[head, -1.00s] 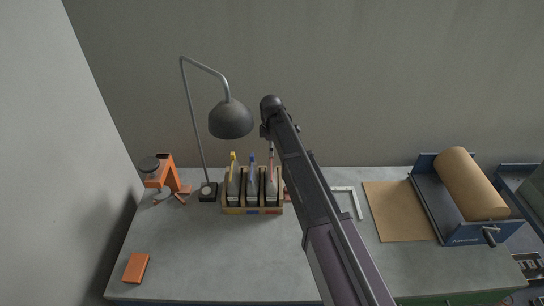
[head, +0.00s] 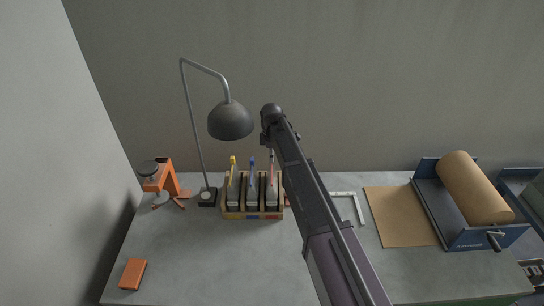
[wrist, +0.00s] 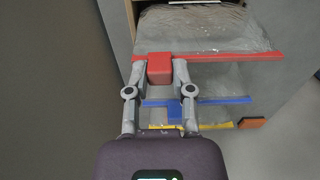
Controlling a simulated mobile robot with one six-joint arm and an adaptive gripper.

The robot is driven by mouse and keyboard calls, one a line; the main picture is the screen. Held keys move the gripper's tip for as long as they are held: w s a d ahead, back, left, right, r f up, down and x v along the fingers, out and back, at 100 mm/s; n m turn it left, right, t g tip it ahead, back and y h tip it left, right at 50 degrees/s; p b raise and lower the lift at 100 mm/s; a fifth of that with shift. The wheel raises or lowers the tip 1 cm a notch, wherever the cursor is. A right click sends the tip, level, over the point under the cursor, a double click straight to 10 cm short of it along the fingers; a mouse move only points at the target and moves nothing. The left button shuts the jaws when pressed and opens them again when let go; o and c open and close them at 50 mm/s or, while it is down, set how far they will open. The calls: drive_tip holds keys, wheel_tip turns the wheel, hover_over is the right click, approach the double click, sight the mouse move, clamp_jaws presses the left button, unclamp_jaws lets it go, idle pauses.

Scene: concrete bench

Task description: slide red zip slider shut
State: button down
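The red zip slider (wrist: 160,69) is a red block on a red zip strip (wrist: 230,58) across the mouth of a clear bag, near the strip's left end in the wrist view. My gripper (wrist: 160,66) has one fingertip against each side of the slider, with no clear gap. In the head view the red-topped bag (head: 272,190) stands upright in the right compartment of a wooden rack (head: 232,214). My arm partly covers that side, and the fingertips are too small to make out there.
A blue slider (wrist: 174,114) and a yellow strip (wrist: 165,127) belong to neighbouring bags. A lamp (head: 230,121) hangs above the rack.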

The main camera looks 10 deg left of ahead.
sight(272, 181)
drive_tip(key=s+d, duration=0.1)
drive_tip(key=s, duration=0.2)
drive_tip(key=s+d, duration=0.1)
drive_tip(key=s, duration=0.6)
drive_tip(key=shift+s+d, duration=0.35)
drive_tip(key=shift+d, duration=0.05)
drive_tip(key=shift+c, duration=2.4)
unclamp_jaws()
drive_tip(key=shift+w, duration=0.2)
